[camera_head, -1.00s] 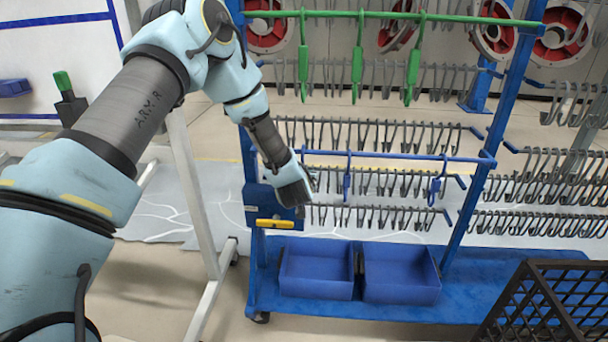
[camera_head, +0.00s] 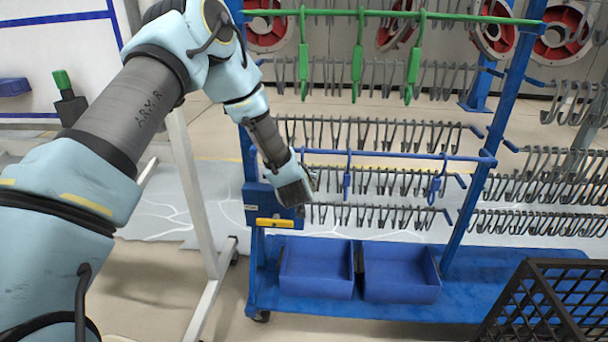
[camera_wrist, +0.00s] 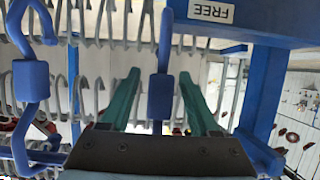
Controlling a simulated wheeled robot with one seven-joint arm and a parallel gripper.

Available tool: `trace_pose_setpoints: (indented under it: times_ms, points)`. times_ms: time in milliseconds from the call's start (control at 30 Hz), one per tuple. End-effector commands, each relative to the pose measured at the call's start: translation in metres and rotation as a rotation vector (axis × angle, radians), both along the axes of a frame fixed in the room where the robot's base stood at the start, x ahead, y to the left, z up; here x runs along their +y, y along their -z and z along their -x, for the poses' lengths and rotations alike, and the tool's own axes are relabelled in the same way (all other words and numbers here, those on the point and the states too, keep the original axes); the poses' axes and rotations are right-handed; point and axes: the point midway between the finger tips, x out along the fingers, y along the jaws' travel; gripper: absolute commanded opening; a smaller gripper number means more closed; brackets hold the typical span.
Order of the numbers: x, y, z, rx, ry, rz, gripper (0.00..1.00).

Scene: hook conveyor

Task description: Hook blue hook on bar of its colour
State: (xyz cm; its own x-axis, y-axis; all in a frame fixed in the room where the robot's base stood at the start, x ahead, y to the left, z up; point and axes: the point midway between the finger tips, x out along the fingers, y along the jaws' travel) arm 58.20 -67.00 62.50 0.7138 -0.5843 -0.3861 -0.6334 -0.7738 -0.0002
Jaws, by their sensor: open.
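My gripper (camera_head: 295,188) is at the left end of the blue bar (camera_head: 400,156), just below it; its fingers are hidden in the head view. In the wrist view my gripper (camera_wrist: 159,75) is open, its two green fingers apart on either side of a blue hook (camera_wrist: 160,84) with a thicker middle. The fingers look clear of this hook. Its upper part shows above my wrist in the head view (camera_head: 302,150), close to the bar, but its contact with the bar is unclear. Two other blue hooks hang on the bar, one at the middle (camera_head: 347,178) and one at the right (camera_head: 436,182).
A green bar (camera_head: 450,17) with several green hooks is above. Rows of grey hooks (camera_head: 380,135) hang behind. Blue bins (camera_head: 400,290) stand on the rack's base, and a black crate (camera_head: 545,300) is at the lower right. A panel labelled FREE (camera_wrist: 225,15) is close to my gripper.

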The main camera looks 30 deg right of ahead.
Motion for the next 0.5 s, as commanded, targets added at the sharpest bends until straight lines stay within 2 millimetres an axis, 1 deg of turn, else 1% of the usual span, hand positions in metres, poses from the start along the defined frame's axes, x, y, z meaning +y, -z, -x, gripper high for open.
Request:
trace_pose_setpoints:
  times_ms: [133, 233, 367, 500]
  points:
    - [0.001, -0.001, 0.001, 0.0, 0.0, 0.0, 0.62]
    - [0.005, -0.005, 0.007, -0.001, 0.001, 0.0, 0.62]
    - [0.018, -0.014, 0.023, -0.001, 0.002, -0.001, 0.62]
    - [0.035, -0.024, 0.044, -0.001, 0.003, -0.002, 0.62]
